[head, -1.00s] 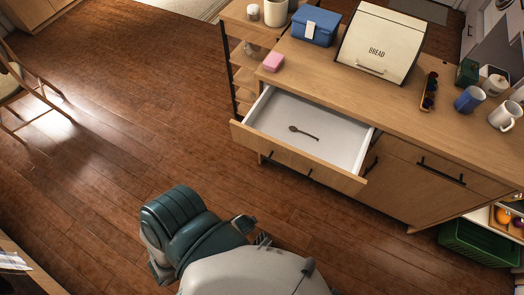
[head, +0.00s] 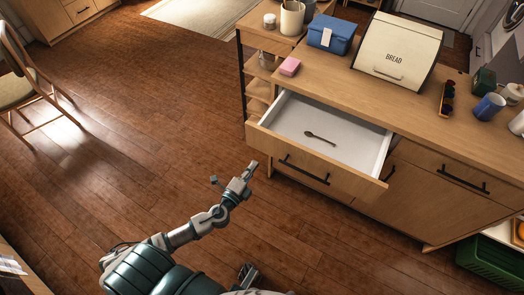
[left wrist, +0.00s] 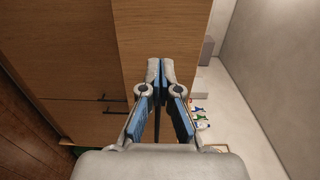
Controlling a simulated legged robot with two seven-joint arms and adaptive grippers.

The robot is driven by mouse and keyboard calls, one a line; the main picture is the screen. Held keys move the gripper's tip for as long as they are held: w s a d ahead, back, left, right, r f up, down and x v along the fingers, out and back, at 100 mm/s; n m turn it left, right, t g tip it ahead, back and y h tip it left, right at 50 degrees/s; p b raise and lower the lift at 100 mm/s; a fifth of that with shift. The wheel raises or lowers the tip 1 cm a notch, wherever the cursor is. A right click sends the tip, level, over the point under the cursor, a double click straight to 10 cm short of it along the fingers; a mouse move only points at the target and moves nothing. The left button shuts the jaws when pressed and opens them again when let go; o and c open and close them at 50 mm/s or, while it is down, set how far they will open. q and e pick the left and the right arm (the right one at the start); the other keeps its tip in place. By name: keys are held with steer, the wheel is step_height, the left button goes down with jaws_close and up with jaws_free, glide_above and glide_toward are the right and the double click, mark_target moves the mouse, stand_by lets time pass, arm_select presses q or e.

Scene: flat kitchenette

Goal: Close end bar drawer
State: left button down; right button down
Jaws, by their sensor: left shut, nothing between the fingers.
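The end bar drawer (head: 320,167) is pulled well out of the wooden counter in the head view. Its pale interior holds a dark spoon (head: 320,138), and its wooden front has a black bar handle (head: 304,171). My left gripper (head: 249,168) is shut and empty, just in front of and left of the drawer front's left part, apparently apart from it. In the left wrist view my left gripper (left wrist: 160,68) shows its two fingers meeting at the tips. My right gripper cannot be made out.
The counter (head: 380,92) carries a bread box (head: 398,50), a blue box (head: 331,33), a pink block (head: 290,66) and mugs. A closed drawer and cupboard are to the right. A green crate (head: 490,262) is low at right. Open wooden floor lies left, with a chair (head: 25,85).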

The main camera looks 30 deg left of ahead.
mark_target(268, 145)
arm_select(q)
steer(key=w, duration=0.7)
steer(key=shift+w, duration=0.3)
steer(key=shift+w+d, duration=0.15)
steer(key=shift+w, duration=0.3)
arm_select(e)
steer(key=shift+w+a+f, duration=0.1)
steer(key=shift+w+f, duration=0.1)
steer(key=shift+f, duration=0.3)
arm_select(q)
steer(key=shift+w, duration=0.1)
